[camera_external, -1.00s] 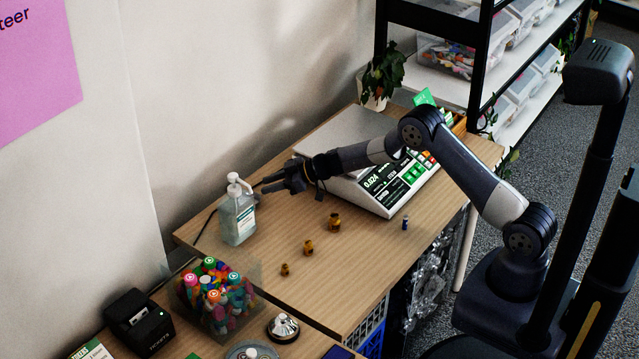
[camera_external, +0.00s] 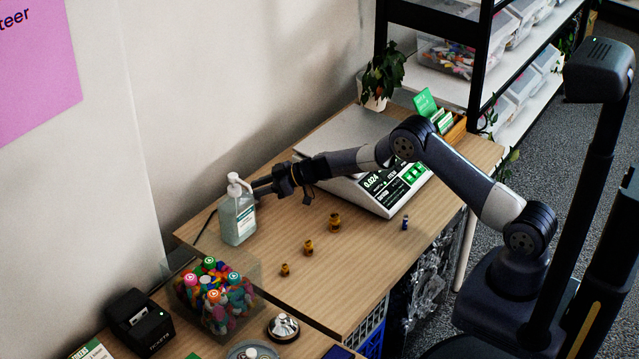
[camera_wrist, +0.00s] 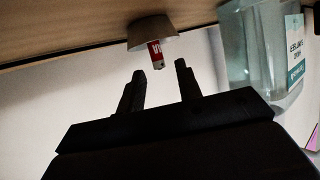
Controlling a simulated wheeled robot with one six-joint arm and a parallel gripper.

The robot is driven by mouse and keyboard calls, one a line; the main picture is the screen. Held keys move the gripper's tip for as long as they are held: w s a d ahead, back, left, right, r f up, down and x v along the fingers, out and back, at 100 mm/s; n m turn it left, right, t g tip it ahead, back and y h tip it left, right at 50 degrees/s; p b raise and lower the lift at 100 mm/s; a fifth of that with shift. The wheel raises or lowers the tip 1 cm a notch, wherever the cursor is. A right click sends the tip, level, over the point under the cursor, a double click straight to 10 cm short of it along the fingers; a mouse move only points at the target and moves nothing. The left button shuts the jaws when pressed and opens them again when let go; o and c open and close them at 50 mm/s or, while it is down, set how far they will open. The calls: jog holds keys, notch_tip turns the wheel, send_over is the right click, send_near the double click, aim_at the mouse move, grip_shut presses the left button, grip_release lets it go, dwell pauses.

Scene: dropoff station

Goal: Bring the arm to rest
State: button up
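My gripper (camera_external: 260,187) is held out over the wooden table (camera_external: 225,272), just right of the pump bottle. In the wrist view my gripper (camera_wrist: 160,74) shows two dark fingers set apart with nothing held between them. My arm stretches left from its base on the right, with its elbow raised and the forearm passing in front of the white scale (camera_external: 345,125). The clear pump bottle (camera_external: 239,217) stands upright, and it also shows at the right of the wrist view (camera_wrist: 258,55). I cannot tell from the external view whether a fingertip touches it.
Several small brass weights (camera_external: 308,247) and a small blue piece (camera_external: 405,223) stand on the table. A plant (camera_external: 383,75) stands behind. The wrist view shows a grey cup-like thing (camera_wrist: 150,28) beyond the fingers.

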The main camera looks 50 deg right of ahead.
jog(key=x, duration=0.3)
notch_tip(320, 180, up, 10)
jog(key=shift+f+p, duration=0.2)
jog(key=shift+p, duration=0.35)
jog(key=s+d+b, duration=0.1)
jog(key=s+b, duration=0.2)
jog(key=s, duration=1)
jog(key=s+d+r+b, duration=0.1)
jog(key=s+b, duration=0.3)
jog(key=s, duration=1)
jog(key=shift+d+r, duration=0.3)
jog(key=shift+d, duration=0.4)
